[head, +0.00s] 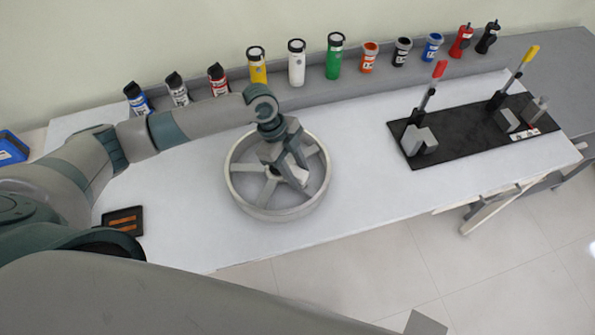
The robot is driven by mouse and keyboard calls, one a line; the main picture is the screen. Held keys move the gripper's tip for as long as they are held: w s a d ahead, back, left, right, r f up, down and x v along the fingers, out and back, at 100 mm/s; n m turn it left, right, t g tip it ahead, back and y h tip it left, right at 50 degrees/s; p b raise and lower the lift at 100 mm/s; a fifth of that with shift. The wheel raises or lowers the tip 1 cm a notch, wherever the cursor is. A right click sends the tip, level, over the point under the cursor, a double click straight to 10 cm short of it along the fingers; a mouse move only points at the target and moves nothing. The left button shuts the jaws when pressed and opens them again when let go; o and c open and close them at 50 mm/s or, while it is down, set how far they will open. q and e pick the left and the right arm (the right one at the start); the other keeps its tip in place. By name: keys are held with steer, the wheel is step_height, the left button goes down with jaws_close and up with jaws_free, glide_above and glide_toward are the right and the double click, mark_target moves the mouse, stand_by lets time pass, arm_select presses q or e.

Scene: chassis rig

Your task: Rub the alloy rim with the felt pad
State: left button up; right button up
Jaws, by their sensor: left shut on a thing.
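The alloy rim (240,192), a light grey spoked wheel, lies flat on the white table top. My left gripper (293,172) points down over the rim's middle, among the spokes near the hub. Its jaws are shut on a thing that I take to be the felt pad. The pad is mostly hidden by the fingers, and I cannot tell whether it touches the rim. My right gripper is not in view.
A small dark tray (123,220) with orange strips lies at the table's left. Several bottles and cans, among them a green one (334,56), line the back ledge. A black board (470,132) with two toggle clamps sits at right. Bare table lies between rim and board.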

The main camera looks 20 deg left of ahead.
mark_target(304, 175)
arm_select(q)
step_height(304, 175, up, 2)
steer(key=shift+r+p, duration=0.2)
steer(key=shift+p, duration=0.45)
steer(key=shift+r, duration=1.3)
steer(key=shift+r, duration=0.1)
steer(key=shift+r, duration=1.4)
steer(key=shift+w+a+f+n+b, duration=0.1)
steer(key=shift+w+n+b, duration=0.1)
steer(key=shift+n+b, duration=0.4)
steer(key=w+a+r+n+t+y+b, duration=0.2)
steer(key=n+b, duration=0.5)
steer(key=n, duration=0.2)
steer(key=w+a+r+n+t+y+b, duration=0.2)
steer(key=a+n+t+b, duration=0.1)
steer(key=n+b, duration=0.4)
steer(key=n, duration=0.3)
steer(key=shift+w+y+b, duration=0.25)
steer(key=shift+y+b, duration=0.05)
steer(key=shift+b, duration=0.05)
